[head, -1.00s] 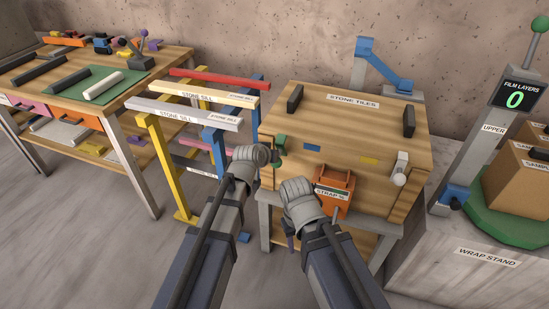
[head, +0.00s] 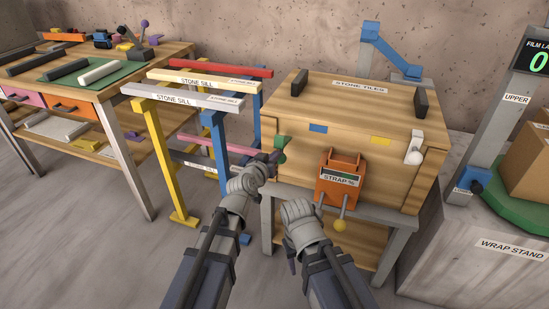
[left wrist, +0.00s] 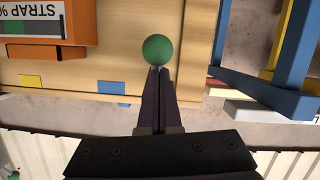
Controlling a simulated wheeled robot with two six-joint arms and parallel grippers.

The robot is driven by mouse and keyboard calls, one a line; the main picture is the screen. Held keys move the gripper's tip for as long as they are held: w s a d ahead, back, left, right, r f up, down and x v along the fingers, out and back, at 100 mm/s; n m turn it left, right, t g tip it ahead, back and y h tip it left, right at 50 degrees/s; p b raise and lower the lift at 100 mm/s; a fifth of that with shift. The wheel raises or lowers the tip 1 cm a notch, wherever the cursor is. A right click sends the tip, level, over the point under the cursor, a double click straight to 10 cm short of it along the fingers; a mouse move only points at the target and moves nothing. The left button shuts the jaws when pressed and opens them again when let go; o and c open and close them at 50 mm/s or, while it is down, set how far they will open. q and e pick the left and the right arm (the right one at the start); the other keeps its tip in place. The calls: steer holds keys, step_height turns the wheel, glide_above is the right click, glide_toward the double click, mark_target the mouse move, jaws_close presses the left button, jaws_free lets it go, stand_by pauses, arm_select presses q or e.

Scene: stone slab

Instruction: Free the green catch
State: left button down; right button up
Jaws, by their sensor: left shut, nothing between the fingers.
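The green catch (head: 283,143) is at the left end of the front of the wooden stone tiles crate (head: 300,180). In the left wrist view its round green knob (left wrist: 158,48) lies right at the fingertips. My left gripper (head: 276,157) is shut and empty, its dark fingers together with the tips at the knob; I cannot tell whether they touch it. In the left wrist view the shut fingers (left wrist: 158,72) point straight at the knob. My right gripper (head: 291,266) hangs low before the crate, its fingers mostly hidden behind its wrist.
A rack of sills (head: 185,98) stands close on the left. The wrap stand (head: 485,254) is at the right.

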arm_select(q)
steer(key=shift+s+f+b, duration=0.1)
steer(key=shift+f+b, duration=0.25)
steer(key=shift+f, duration=0.15)
arm_select(e)
steer(key=shift+f, duration=0.5)
arm_select(q)
steer(key=shift+f, duration=0.1)
arm_select(e)
steer(key=shift+s, duration=0.1)
arm_select(q)
steer(key=shift+s, duration=0.1)
arm_select(e)
steer(key=shift+f, duration=0.1)
